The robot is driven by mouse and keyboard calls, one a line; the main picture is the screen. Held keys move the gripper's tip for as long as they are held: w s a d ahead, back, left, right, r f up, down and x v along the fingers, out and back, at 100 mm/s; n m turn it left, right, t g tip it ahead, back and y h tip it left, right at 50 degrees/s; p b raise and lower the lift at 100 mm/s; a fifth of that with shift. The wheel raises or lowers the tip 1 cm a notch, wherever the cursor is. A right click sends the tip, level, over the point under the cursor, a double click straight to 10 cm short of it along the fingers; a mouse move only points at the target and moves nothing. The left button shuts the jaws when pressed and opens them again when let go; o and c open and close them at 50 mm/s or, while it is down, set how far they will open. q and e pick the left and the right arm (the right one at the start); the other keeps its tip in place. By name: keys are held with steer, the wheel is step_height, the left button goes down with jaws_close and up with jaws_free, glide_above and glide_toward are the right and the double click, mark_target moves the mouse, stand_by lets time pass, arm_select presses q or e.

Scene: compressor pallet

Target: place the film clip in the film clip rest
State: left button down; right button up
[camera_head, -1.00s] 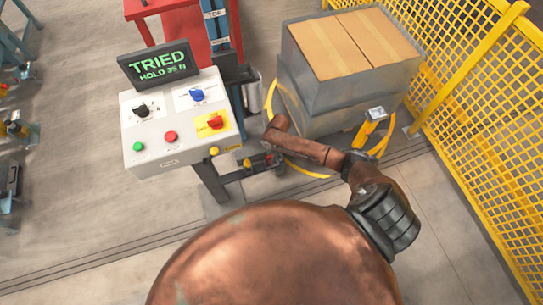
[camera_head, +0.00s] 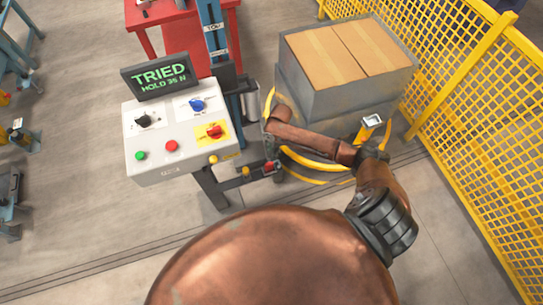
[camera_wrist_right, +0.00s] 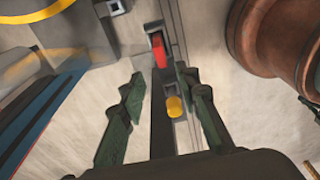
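In the right wrist view a red piece (camera_wrist_right: 159,50) sits in a slot on a dark bar, with a yellow knob (camera_wrist_right: 174,106) nearer to me. They also appear in the head view as a red piece (camera_head: 268,166) and a yellow knob (camera_head: 245,171) on the arm of the stand. I cannot tell which part is the film clip or its rest. My right gripper (camera_wrist_right: 160,75) has its dark green fingers apart, one on each side of the bar, with nothing visibly clamped. In the head view its fingers cannot be made out. My left gripper is not in view.
The control console (camera_head: 178,135) stands left of the bar, its screen (camera_head: 160,76) reading "TRIED HOLD 35 N". A grey wrapped load with cartons (camera_head: 345,50) stands behind my right arm. A yellow mesh fence (camera_head: 470,110) closes the right side.

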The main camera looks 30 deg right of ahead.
steer(key=shift+r, duration=0.35)
steer(key=s+d+f+m, duration=0.25)
steer(key=s+f, duration=0.35)
steer(key=f, duration=0.3)
steer(key=s+d+f+m+t+h, duration=0.15)
steer(key=s+f+m, duration=0.3)
steer(key=f, duration=0.45)
steer(key=s+d+f+m, duration=0.2)
steer(key=s+d+f, duration=0.1)
steer(key=s+f, duration=0.55)
steer(key=s+a+f+m, duration=0.1)
steer(key=s+f, duration=0.3)
steer(key=s, duration=0.6)
steer(key=s+a+f+m, duration=0.2)
steer(key=s+a+f, duration=0.1)
steer(key=s, duration=0.7)
steer(key=s+a+f+m+g, duration=0.1)
steer(key=s+f, duration=0.4)
steer(key=s, duration=0.6)
steer(key=shift+a+f+m, duration=0.3)
steer(key=shift+a+m, duration=0.1)
steer(key=shift+a, duration=0.35)
